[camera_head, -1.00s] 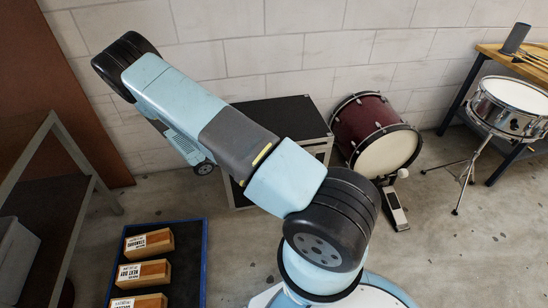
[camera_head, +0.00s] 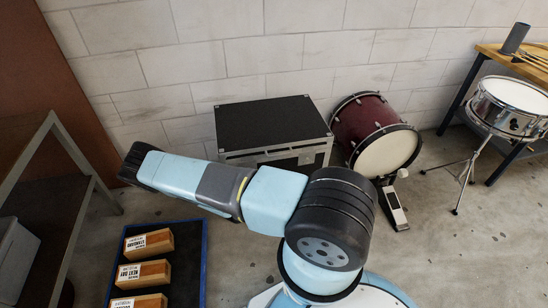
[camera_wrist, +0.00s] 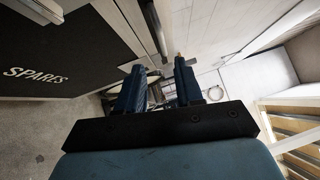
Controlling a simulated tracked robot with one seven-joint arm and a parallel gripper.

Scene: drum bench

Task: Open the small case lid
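The case (camera_head: 275,128) stands on the floor against the wall in the head view. It has a black top, silver edges and a latch on its front, and its lid is shut. My arm crosses in front of its lower part.
A dark red bass drum (camera_head: 372,125) with a pedal stands right of the case. A snare drum (camera_head: 510,105) and a workbench (camera_head: 515,65) are farther right. A blue-edged tray (camera_head: 205,265) with wooden boxes lies front left, near a shelf (camera_head: 62,200).

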